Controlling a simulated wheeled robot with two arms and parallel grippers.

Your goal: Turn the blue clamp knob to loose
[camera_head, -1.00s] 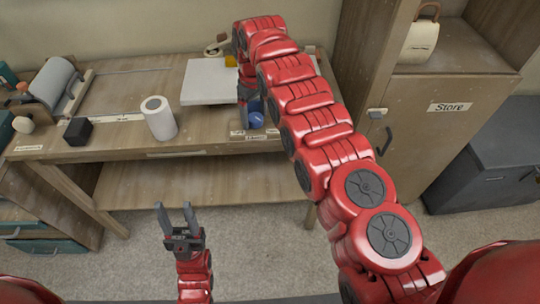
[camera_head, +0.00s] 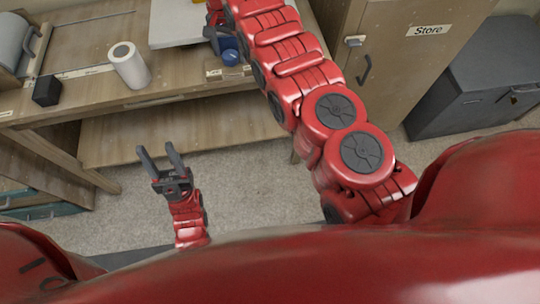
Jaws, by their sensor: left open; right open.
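The blue clamp knob (camera_head: 230,57) is at the front edge of the workbench (camera_head: 190,84), just above two small labels too small to read. My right arm reaches across the bench, and my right gripper (camera_head: 220,44) is at the knob, pointing down towards it. The arm hides part of this gripper and perhaps part of the knob; whether the fingers touch the knob I cannot tell. My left gripper (camera_head: 157,149) is open and empty in front of the bench, over the floor, fingers pointing at the bench.
A white roll (camera_head: 129,68) and a black block (camera_head: 46,89) stand on the bench, left of the knob. A pale board (camera_head: 172,25) lies behind it. A wooden cabinet marked Store (camera_head: 385,75) and a dark grey chest (camera_head: 475,80) stand to the right. The floor ahead is clear.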

